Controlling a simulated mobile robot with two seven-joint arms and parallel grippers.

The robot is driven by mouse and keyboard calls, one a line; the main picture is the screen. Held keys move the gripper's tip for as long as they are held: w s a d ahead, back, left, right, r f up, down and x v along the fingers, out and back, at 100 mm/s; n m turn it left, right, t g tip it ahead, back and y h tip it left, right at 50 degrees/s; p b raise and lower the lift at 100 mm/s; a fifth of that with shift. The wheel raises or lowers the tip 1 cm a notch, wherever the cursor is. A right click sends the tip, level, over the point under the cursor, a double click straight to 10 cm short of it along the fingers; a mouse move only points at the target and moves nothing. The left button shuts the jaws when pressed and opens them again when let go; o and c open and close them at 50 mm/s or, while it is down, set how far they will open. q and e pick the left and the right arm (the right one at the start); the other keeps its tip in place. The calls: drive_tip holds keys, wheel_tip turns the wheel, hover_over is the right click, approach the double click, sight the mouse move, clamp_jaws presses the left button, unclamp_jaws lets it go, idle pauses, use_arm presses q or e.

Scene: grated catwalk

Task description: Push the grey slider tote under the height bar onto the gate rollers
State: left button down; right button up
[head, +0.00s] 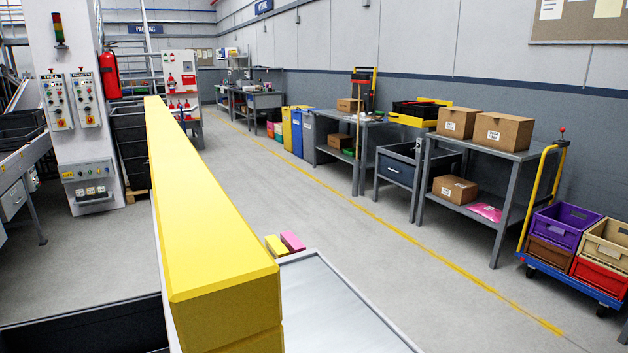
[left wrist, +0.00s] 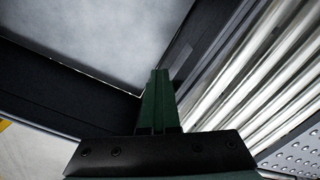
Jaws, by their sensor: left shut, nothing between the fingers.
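The yellow height bar (head: 205,230) fills the near middle of the head view and runs away from me. A dark grey tote (head: 85,330) shows partly at the bottom left, beside the bar; its rest is cut off. In the left wrist view, dark tote walls (left wrist: 75,82) border a paler grey surface. The bright gate rollers (left wrist: 262,85) lie to the right of it. My left gripper (left wrist: 160,72) is shut and empty, with its fingertips at the tote's dark corner, close to the rollers; contact is unclear. My right gripper is not in view.
A perforated metal plate (left wrist: 297,158) lies beside the rollers. A grey-topped surface (head: 335,310) stands right of the bar, with a pink block (head: 292,241) and a yellow block (head: 276,246) beyond it. Workbenches and a loaded trolley (head: 570,275) line the right. Open floor lies between.

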use_arm(q)
drive_tip(key=s+a+p, duration=0.3)
drive_tip(key=s+a, duration=0.2)
drive_tip(key=a, duration=0.4)
idle(1.5)
wheel_tip(320, 180, up, 8)
drive_tip(key=p, duration=0.7)
drive_tip(key=shift+p, duration=0.3)
drive_tip(key=shift+a, duration=0.1)
